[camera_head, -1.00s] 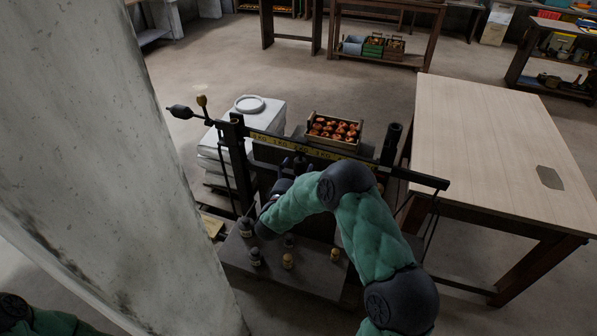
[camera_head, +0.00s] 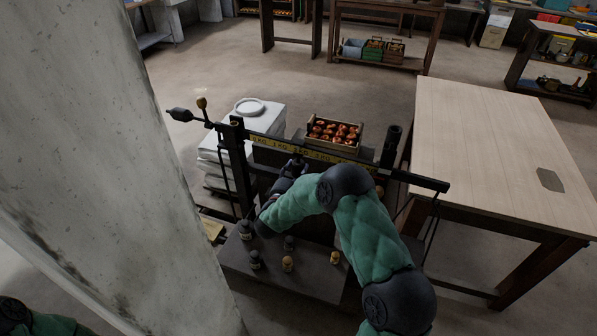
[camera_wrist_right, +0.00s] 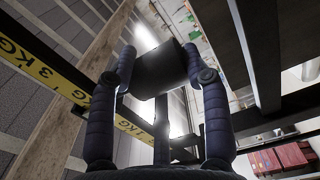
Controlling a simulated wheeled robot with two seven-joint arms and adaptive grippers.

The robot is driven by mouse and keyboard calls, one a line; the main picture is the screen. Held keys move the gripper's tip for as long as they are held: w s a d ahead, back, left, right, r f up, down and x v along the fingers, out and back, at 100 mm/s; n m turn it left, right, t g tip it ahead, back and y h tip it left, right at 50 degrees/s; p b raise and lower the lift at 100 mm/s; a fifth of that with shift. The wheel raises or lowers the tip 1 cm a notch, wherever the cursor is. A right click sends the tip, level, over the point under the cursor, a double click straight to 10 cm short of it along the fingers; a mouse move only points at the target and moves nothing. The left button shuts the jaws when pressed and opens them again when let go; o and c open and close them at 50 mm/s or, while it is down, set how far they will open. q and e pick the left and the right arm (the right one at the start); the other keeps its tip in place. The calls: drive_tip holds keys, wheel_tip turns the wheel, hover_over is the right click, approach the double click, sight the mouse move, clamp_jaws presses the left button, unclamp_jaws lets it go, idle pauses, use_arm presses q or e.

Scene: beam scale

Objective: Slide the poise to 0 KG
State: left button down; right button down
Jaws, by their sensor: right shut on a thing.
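The poise is a dark block (camera_wrist_right: 158,70) between the two fingertips of my right gripper (camera_wrist_right: 157,76) in the right wrist view, and the fingers are shut on it. The beam carries a yellow scale strip (camera_wrist_right: 38,68) with a "3 KG" mark at the left of that view. In the head view the beam's yellow strip (camera_head: 325,154) runs between two dark posts, and my right gripper (camera_head: 296,166) is just below it, partly hidden by my forearm. Where the poise stands along the marks cannot be read clearly. My left gripper is out of view.
Several small weights (camera_head: 288,264) stand on the dark scale platform (camera_head: 310,285). A crate of red fruit (camera_head: 333,143) and white stacked sacks (camera_head: 262,120) are behind the beam. A wooden table (camera_head: 480,140) is at the right, and a pale pillar (camera_head: 90,130) fills the left.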

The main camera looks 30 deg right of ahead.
drive_tip(key=w+a+r+p, duration=0.2)
drive_tip(key=w+a, duration=0.6)
drive_tip(key=w, duration=0.2)
drive_tip(key=shift+w+a, duration=0.2)
drive_tip(key=c, duration=0.8)
unclamp_jaws()
drive_tip(key=shift+c, duration=0.2)
drive_tip(key=o, duration=0.4)
drive_tip(key=shift+w+a+f, duration=0.1)
drive_tip(key=shift+a+f, duration=0.1)
drive_tip(key=shift+f, duration=0.05)
drive_tip(key=shift+f, duration=0.15)
